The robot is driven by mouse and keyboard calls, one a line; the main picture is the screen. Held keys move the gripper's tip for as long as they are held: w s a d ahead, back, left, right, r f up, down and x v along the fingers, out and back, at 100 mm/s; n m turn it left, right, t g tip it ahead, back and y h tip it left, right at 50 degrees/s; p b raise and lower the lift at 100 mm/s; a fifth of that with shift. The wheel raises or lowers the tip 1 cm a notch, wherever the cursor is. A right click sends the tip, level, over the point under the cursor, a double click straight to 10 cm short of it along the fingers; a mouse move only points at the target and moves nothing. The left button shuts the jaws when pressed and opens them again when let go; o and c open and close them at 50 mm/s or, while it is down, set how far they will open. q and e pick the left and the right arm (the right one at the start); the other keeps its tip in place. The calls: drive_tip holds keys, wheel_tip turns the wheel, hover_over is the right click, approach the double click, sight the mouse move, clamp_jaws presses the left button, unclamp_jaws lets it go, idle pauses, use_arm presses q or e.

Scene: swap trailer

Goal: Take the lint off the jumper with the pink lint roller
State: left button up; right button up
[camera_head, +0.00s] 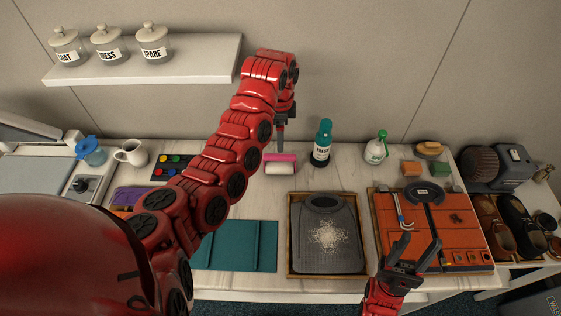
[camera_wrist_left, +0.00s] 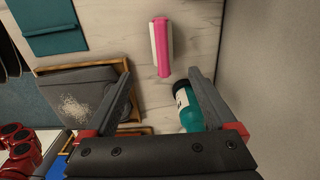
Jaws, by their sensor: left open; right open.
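The pink lint roller (camera_head: 280,157) lies on the counter behind the jumper, with a white part along its front. It also shows in the left wrist view (camera_wrist_left: 162,45). The grey jumper (camera_head: 310,255) lies folded in a wooden tray (camera_head: 289,240), with white lint (camera_head: 329,236) across its middle. My left gripper (camera_head: 281,147) points down above the counter near the roller. In the left wrist view its fingers (camera_wrist_left: 159,72) are open and empty, with the roller beyond the tips. My right gripper (camera_head: 417,245) is open and empty over the orange garment's front.
A teal bottle (camera_head: 322,142) stands right of the roller, close to one left finger in the left wrist view. A white spray bottle (camera_head: 376,149) stands further right. A shelf (camera_head: 190,62) holds jars.

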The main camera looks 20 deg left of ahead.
use_arm(q)
drive_tip(key=b, duration=0.4)
hover_over(280, 163)
wheel_tip(280, 163, down, 9)
drive_tip(key=shift+s+d+f, duration=0.1)
drive_tip(key=shift+d, duration=0.05)
drive_tip(key=f+p, duration=0.1)
drive_tip(key=p, duration=0.1)
drive_tip(key=f+p, duration=0.1)
drive_tip(key=f, duration=0.1)
drive_tip(key=shift+a+f+p, duration=0.2)
drive_tip(key=shift+f+p, duration=0.1)
drive_tip(key=shift+p, duration=0.05)
drive_tip(key=shift+f, duration=0.9)
clamp_jaws()
